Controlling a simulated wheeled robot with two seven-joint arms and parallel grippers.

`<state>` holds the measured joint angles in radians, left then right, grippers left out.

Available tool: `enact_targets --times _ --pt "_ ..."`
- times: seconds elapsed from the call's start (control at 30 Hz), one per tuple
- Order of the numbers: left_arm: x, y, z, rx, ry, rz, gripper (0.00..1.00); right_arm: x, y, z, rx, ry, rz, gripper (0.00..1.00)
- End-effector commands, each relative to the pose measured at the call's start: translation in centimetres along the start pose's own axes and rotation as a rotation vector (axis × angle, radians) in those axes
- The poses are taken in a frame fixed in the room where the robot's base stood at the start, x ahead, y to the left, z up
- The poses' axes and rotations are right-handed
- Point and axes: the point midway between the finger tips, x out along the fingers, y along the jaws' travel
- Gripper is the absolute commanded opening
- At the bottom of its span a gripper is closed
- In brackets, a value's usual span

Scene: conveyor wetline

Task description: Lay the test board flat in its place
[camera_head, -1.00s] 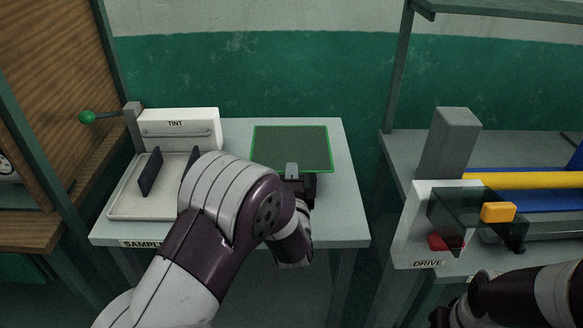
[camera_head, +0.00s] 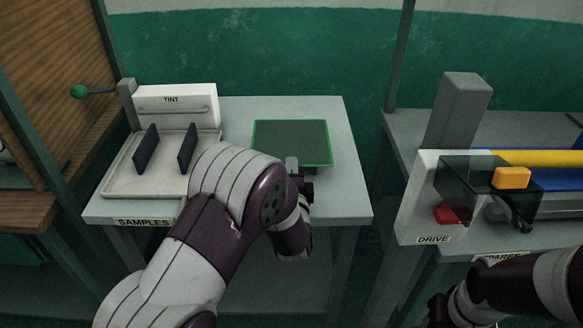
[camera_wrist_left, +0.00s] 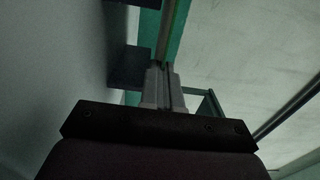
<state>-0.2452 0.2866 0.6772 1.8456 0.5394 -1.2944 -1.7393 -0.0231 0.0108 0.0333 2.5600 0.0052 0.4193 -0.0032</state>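The test board, a dark green sheet with a bright green rim (camera_head: 291,142), is near level over the right part of the grey SAMPLES table (camera_head: 345,205). My left gripper (camera_head: 291,165) is at its near edge. In the left wrist view the two fingers (camera_wrist_left: 163,85) are closed together on a thin strip (camera_wrist_left: 168,30), which looks like the board seen edge-on. The gap between board and table is hard to judge. A white TINT unit (camera_head: 175,101) with a tray (camera_head: 125,180) and two upright dark plates stands on the table's left. My right gripper (camera_head: 438,312) shows partly at the bottom; its fingers are unclear.
A lever with a green knob (camera_head: 79,92) is beside the TINT unit. At right is the white DRIVE box (camera_head: 412,205) with a red button, a dark clear cover and an orange block (camera_head: 512,178). A grey post (camera_head: 460,110) stands behind.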

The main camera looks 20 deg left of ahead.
Motion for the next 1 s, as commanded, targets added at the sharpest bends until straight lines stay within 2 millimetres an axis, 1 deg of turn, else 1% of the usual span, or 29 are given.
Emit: enact_targets --times 0.17,1.0 --pt "0.03 -0.28 -0.01 0.000 0.000 0.006 0.00 -0.60 0.00 -0.07 0.000 0.000 0.000 0.50" --pt "-0.02 -0.08 -0.01 -0.001 0.000 0.006 0.00 -0.68 0.00 -0.08 0.000 0.000 0.000 0.50"
